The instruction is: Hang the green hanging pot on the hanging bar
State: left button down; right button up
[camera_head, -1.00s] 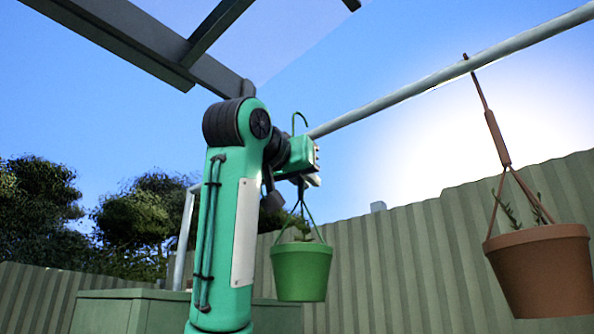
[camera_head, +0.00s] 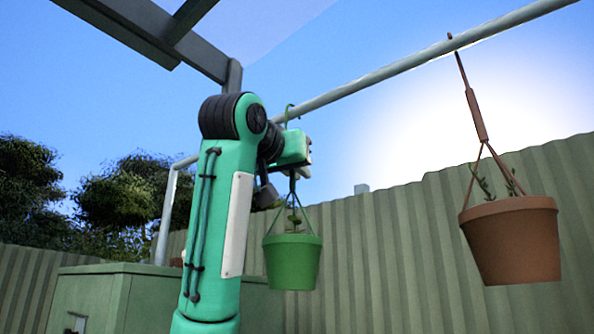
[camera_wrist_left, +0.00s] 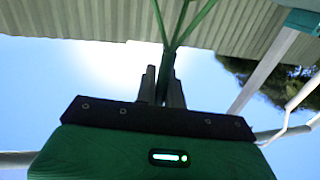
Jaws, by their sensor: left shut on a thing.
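The green hanging pot (camera_head: 292,262) hangs upright below my left gripper (camera_head: 291,176) in the head view, with a small plant in it. My left gripper is shut on the pot's green hanger; the wrist view shows the fingers (camera_wrist_left: 163,86) closed around the hanger stem (camera_wrist_left: 168,58). The hanger's open hook (camera_head: 289,110) rises above the gripper and overlaps the hanging bar (camera_head: 400,67) in the head view. I cannot tell whether the hook touches the bar or is in front of it. My right gripper is not in view.
A brown hanging pot (camera_head: 510,240) hangs from the bar on the right, with clear bar between it and the green hook. A corrugated fence (camera_head: 400,250) stands behind. A green cabinet (camera_head: 100,300) is at lower left, and dark roof beams (camera_head: 150,30) are overhead.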

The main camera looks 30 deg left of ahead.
pick_arm(q)
jog(key=c, duration=1.4)
grip_release()
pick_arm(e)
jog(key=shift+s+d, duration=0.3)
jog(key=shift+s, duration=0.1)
